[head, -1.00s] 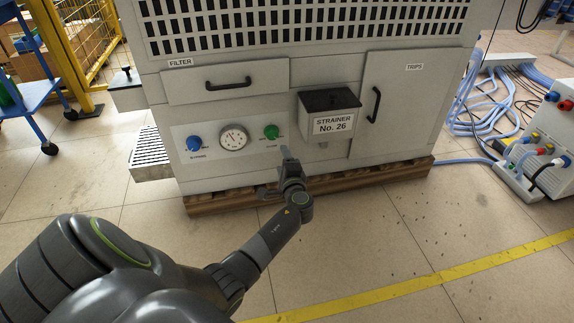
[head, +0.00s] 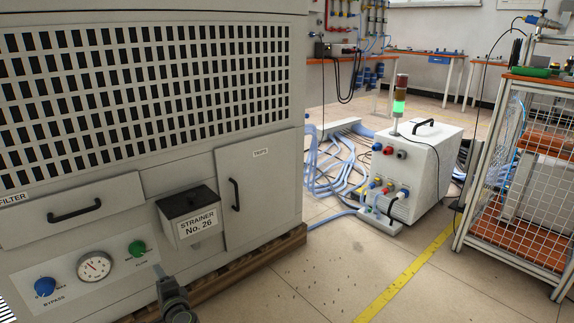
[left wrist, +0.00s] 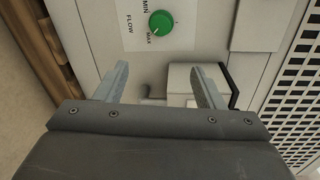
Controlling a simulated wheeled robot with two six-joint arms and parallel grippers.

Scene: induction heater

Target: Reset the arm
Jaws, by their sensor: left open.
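My left gripper (head: 163,279) is at the bottom of the head view, in front of the grey machine cabinet's lower front. In the left wrist view its two fingers (left wrist: 157,85) are apart with nothing between them. The green FLOW knob (head: 138,248) is just above and left of the gripper in the head view. It also shows beyond the fingers in the left wrist view (left wrist: 161,23), with its white mark near MAX. The black-lidded box labelled STRAINER No. 26 (head: 193,217) is to the right. My right gripper is not in view.
The cabinet (head: 290,150) carries a blue BYPASS knob (head: 45,287), a gauge (head: 95,266), a FILTER drawer (head: 75,211) and a TRIPS door (head: 257,190). A white unit (head: 425,165) with a green-lit tower stands right, near blue hoses (head: 345,170) and a mesh cart (head: 535,190). Floor between is clear.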

